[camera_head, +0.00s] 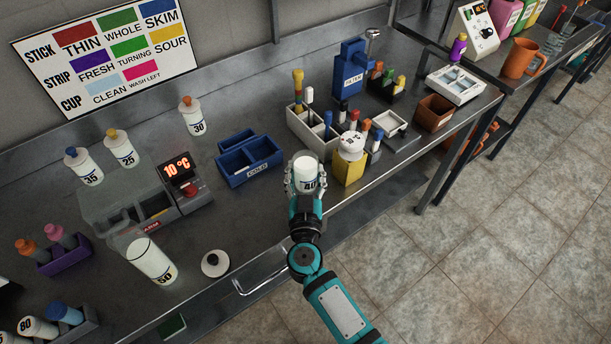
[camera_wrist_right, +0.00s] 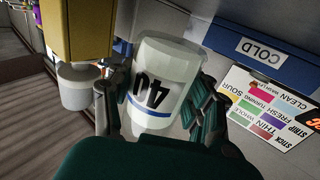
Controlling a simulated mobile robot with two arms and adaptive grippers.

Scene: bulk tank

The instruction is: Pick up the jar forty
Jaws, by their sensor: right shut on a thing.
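The jar forty (camera_head: 307,172) is a white jar with a black "40" on it. My right gripper (camera_head: 306,190) is shut around it at the front of the bench, one finger on each side. In the right wrist view the jar (camera_wrist_right: 165,80) sits between the fingers of the right gripper (camera_wrist_right: 155,118), with its number upside down and a blue line beside it. I cannot tell whether its bottom touches the bench. My left gripper is not in view.
A yellow container (camera_head: 349,165) stands close right of the jar, and the blue COLD box (camera_head: 235,165) is on its left. Jar fifty (camera_head: 151,261) and a round white lid (camera_head: 215,263) are front left. Jar thirty (camera_head: 192,116) stands behind. Bare bench lies around the lid.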

